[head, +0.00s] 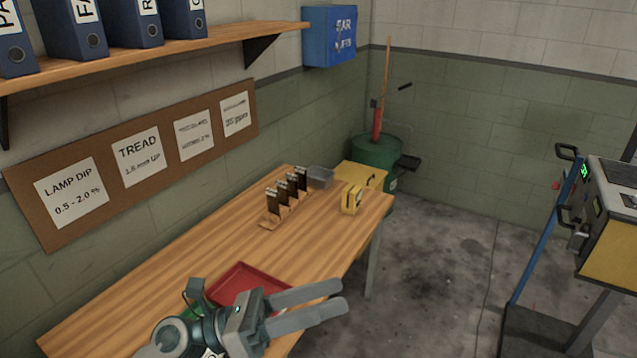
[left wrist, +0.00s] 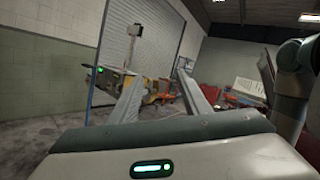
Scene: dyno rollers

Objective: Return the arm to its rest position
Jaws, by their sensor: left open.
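My left gripper (head: 322,305) is in the head view at the lower middle, over the front edge of the wooden table (head: 190,265). Its two grey fingers point right and stand apart with nothing between them. In the left wrist view the same open fingers (left wrist: 158,95) frame the room beyond, with no object held. The forearm covers part of a red tray (head: 245,280) and something green beside it on the table. My right gripper does not show in the head view.
A rack with dark upright items (head: 285,195), a grey bin (head: 320,177) and yellow boxes (head: 351,198) stand at the table's far end. A yellow-grey machine (head: 610,220) stands at right. A green drum (head: 375,155) is in the corner. The floor between is clear.

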